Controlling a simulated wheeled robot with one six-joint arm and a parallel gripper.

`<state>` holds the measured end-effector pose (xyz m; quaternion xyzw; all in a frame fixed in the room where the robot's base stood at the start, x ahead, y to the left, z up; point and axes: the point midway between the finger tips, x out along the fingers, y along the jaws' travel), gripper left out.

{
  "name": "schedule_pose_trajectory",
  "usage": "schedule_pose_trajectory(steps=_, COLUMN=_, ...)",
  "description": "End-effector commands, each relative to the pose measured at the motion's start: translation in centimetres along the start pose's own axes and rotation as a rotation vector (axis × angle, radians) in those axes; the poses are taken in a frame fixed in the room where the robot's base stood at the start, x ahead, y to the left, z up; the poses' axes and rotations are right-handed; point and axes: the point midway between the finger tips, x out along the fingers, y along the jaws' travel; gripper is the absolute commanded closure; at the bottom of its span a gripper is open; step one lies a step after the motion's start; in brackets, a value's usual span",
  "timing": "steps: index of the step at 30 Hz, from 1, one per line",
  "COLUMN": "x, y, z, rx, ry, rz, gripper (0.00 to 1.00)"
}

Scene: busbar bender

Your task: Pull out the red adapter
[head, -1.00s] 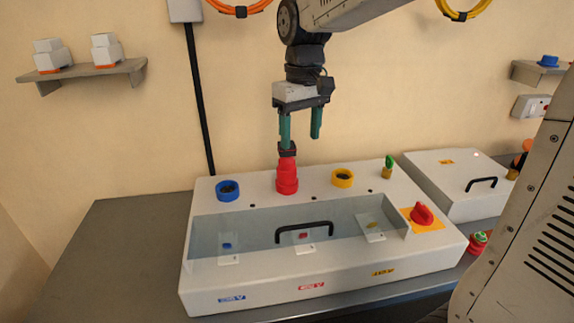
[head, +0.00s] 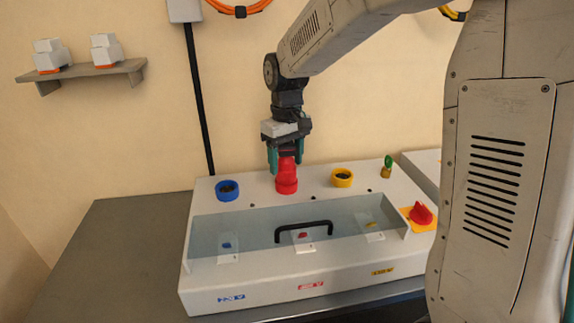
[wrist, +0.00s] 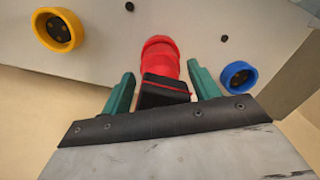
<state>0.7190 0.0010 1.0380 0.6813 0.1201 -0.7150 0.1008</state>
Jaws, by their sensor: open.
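The red adapter (head: 287,178) stands upright on the top of the white machine (head: 300,285), between the blue socket (head: 228,190) and the yellow socket (head: 342,177). My gripper (head: 286,170) is over it with its green fingers open, one on each side. In the wrist view the adapter (wrist: 160,62) and its black upper end (wrist: 163,92) lie between the open fingers (wrist: 162,85). Gaps show between the fingers and the black end. The adapter's black end is hidden by my gripper in the head view.
A clear cover with a black handle (head: 303,228) is on the machine's front. A red rotary switch (head: 420,214) and a green key-like part (head: 387,164) are at the right. A shelf (head: 90,70) with white items hangs on the left wall.

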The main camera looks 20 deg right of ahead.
Motion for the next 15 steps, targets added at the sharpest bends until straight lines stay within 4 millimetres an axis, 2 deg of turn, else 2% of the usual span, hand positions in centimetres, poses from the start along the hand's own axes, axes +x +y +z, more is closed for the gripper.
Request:
schedule_pose_trajectory(steps=6, x=1.14, y=-0.03, z=-0.01, rx=-0.001, ry=0.001, rz=0.0, gripper=0.39)
schedule_pose_trajectory(steps=15, x=1.26, y=-0.04, z=0.0, rx=0.0, ry=0.001, rz=0.0, gripper=0.39)
